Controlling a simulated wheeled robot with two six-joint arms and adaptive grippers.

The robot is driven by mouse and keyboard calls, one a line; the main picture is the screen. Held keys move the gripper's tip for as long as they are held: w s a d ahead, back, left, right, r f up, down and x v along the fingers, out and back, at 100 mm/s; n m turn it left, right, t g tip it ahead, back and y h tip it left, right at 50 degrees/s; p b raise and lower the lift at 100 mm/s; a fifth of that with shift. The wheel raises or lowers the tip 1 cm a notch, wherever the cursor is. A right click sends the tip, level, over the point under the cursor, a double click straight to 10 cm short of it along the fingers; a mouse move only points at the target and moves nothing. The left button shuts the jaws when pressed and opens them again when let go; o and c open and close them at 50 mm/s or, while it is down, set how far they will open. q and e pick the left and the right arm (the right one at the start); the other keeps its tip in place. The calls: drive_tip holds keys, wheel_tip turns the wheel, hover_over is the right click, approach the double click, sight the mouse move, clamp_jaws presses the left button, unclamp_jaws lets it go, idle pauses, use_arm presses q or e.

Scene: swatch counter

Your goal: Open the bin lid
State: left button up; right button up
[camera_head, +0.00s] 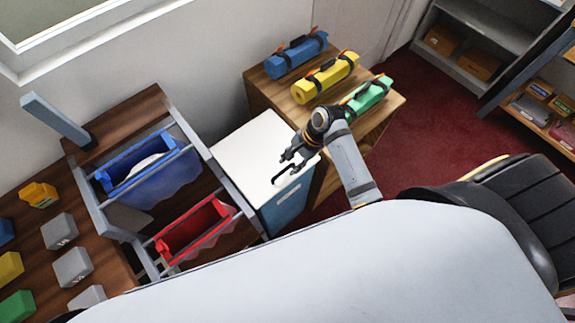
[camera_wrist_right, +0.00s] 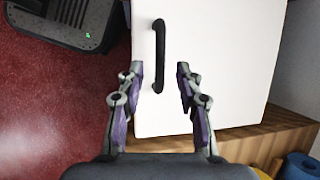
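The bin (camera_head: 285,209) is a box with a blue-grey front and a flat white lid (camera_head: 250,145), which lies shut on top. A black bar handle (camera_head: 286,173) stands on the lid near its front edge. The lid (camera_wrist_right: 220,60) and handle (camera_wrist_right: 159,35) also show in the right wrist view. My right gripper (camera_head: 286,158) is over the lid, close to the handle. In the right wrist view the gripper (camera_wrist_right: 160,67) is open, with a finger on each side of the handle and nothing gripped. I cannot tell how high the fingertips are above the lid. My left gripper is out of view.
Left of the bin, a rack holds a blue bag (camera_head: 150,178) and a red bag (camera_head: 195,230). Behind the bin, a wooden cabinet (camera_head: 265,92) carries blue, yellow and green rolls.

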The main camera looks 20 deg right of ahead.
drive_tip(key=shift+x, duration=1.15)
drive_tip(key=shift+c, duration=0.5)
clamp_jaws()
